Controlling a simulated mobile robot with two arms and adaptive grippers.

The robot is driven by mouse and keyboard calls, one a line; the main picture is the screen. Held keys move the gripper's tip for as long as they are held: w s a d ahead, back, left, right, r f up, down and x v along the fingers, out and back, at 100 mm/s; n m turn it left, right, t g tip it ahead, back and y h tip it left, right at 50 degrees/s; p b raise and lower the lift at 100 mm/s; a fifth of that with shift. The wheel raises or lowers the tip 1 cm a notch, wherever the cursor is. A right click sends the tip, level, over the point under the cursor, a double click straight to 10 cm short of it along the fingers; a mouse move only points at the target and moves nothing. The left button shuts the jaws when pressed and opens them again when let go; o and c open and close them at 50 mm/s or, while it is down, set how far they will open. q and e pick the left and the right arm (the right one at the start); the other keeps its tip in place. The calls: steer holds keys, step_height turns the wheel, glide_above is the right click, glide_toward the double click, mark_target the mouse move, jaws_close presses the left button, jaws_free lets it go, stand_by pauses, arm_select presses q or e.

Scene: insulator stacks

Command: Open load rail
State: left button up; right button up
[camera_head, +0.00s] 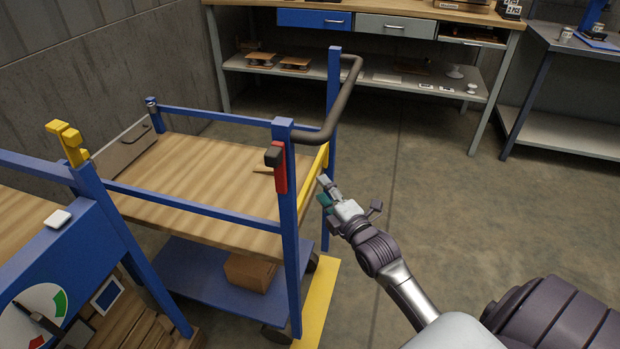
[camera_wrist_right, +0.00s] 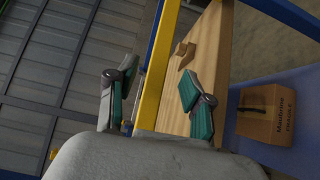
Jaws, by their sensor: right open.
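The yellow load rail (camera_head: 313,180) spans the right end of the blue cart, between two blue posts. It shows in the right wrist view (camera_wrist_right: 158,65) as a yellow bar running up between my finger pads. My right gripper (camera_head: 326,190) is open beside the rail, on its outer side. In the wrist view its teal-padded fingers (camera_wrist_right: 155,97) are apart, one on each side of the bar; contact cannot be told. A red latch with a black top (camera_head: 278,168) is on the near blue post. My left gripper is out of view.
The cart has a wooden deck (camera_head: 200,180), a dark push handle (camera_head: 335,115) and a lower blue shelf with a cardboard box (camera_head: 250,271). A blue stand with a gauge (camera_head: 35,315) is at left. A workbench (camera_head: 400,12) stands behind. The floor at right is clear.

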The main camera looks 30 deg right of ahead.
mark_target(314, 178)
steer(key=w, duration=0.6)
steer(key=shift+w+d+b, duration=0.25)
steer(key=shift+w+b, duration=0.1)
steer(key=shift+b, duration=0.05)
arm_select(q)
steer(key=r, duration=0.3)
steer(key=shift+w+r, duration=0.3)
arm_select(e)
jaws_close()
